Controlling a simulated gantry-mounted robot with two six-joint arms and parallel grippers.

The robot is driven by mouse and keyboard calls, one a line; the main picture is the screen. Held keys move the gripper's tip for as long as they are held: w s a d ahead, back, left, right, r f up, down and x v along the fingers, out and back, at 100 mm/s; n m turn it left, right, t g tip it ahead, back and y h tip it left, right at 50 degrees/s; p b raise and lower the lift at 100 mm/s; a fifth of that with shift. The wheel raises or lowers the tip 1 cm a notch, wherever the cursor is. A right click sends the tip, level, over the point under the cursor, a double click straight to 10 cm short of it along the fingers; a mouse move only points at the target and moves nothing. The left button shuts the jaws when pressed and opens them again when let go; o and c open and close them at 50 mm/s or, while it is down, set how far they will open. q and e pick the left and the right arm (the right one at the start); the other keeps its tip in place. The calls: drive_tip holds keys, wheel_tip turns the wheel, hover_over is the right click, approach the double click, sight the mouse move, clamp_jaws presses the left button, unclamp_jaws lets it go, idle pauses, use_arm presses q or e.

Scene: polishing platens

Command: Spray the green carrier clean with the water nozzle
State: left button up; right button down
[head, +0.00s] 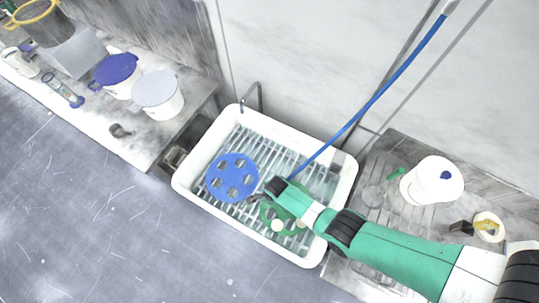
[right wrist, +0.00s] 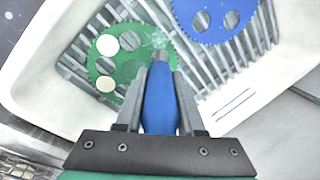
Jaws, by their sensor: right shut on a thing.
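My right gripper (right wrist: 160,95) is shut on the blue water nozzle (right wrist: 159,100), whose metal tip points at the green carrier (right wrist: 127,70). The green carrier lies on the rack in the white sink, with pale round discs in some of its holes and whitish specks near the nozzle tip. In the head view my right gripper (head: 262,193) covers part of the green carrier (head: 268,222). A blue carrier (head: 232,177) lies beside it on the rack; it also shows in the right wrist view (right wrist: 240,32). My left gripper is not in view.
The white sink (head: 190,165) has a raised rim and a slatted rack. A blue hose (head: 385,85) runs up from the nozzle. A counter on the left holds white tubs (head: 158,98); one on the right holds a white container (head: 430,182) and a small dish (head: 489,228).

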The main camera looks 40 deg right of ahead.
drive_tip(key=s+a+p, duration=0.3)
drive_tip(key=s+p, duration=0.2)
drive_tip(key=s, duration=0.6)
drive_tip(key=shift+s+a+p, duration=0.3)
drive_tip(key=shift+a+p, duration=0.1)
idle(0.9)
drive_tip(key=s+d, duration=0.7)
drive_tip(key=d, duration=0.3)
drive_tip(key=shift+s, duration=0.15)
idle(0.4)
idle(0.6)
